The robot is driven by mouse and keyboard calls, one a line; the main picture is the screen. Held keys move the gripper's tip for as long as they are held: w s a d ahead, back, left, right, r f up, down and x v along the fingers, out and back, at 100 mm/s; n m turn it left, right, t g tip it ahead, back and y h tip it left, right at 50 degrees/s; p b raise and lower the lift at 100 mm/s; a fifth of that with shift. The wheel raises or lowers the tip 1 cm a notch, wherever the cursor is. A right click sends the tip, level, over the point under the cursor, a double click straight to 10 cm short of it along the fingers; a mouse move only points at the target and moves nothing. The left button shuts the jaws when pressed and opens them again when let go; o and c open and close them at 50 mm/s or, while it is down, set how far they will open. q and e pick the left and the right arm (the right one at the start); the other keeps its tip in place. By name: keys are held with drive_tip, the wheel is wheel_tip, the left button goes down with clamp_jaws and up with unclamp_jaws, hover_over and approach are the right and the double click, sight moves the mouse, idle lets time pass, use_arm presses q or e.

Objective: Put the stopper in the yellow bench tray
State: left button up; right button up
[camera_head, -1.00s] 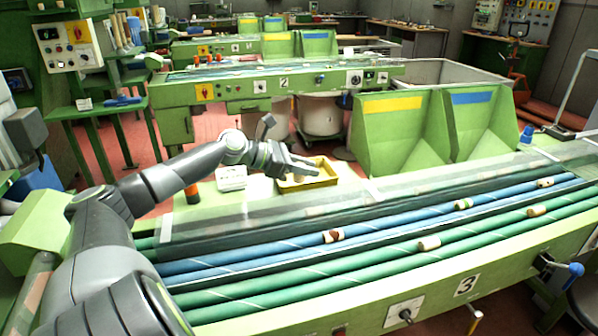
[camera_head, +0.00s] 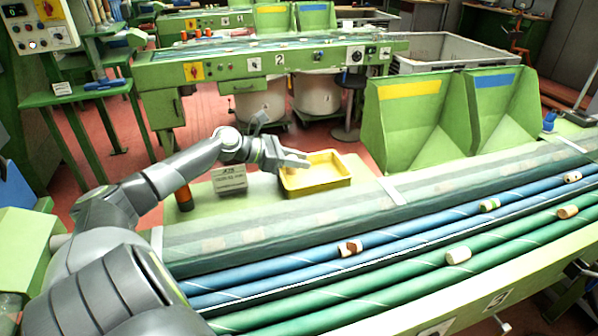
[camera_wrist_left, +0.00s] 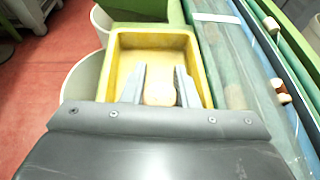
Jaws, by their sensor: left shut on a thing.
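The yellow bench tray (camera_head: 335,183) stands on the light green bench behind the rollers. In the left wrist view the tray (camera_wrist_left: 122,40) lies below my left gripper. My left gripper (camera_head: 303,161) is over the tray's left part in the head view. In the left wrist view its fingers (camera_wrist_left: 160,88) are shut on a pale tan stopper (camera_wrist_left: 160,93), with the tray floor behind it. I cannot tell how high the stopper is above the floor. My right gripper is not in view.
Several stoppers lie on the blue and green rollers, among them a white one (camera_head: 458,255) and a red-banded one (camera_head: 350,248). A small sign (camera_head: 229,180) and an orange-and-black cylinder (camera_head: 183,196) stand left of the tray. Green bins (camera_head: 412,125) stand behind to the right.

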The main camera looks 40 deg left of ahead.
sight(298, 183)
use_arm(q)
wheel_tip(298, 183, down, 3)
drive_tip(key=shift+f, duration=0.4)
drive_tip(key=o, duration=0.9)
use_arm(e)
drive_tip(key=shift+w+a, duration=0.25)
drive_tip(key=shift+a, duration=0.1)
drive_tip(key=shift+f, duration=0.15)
use_arm(q)
drive_tip(key=p+v, duration=0.1)
drive_tip(key=v, duration=0.4)
drive_tip(key=p+v, duration=0.1)
drive_tip(key=v, duration=0.4)
drive_tip(key=shift+r, duration=0.3)
drive_tip(key=shift+p+v, duration=0.35)
drive_tip(key=shift+v, duration=0.5)
drive_tip(key=shift+s+f, duration=0.1)
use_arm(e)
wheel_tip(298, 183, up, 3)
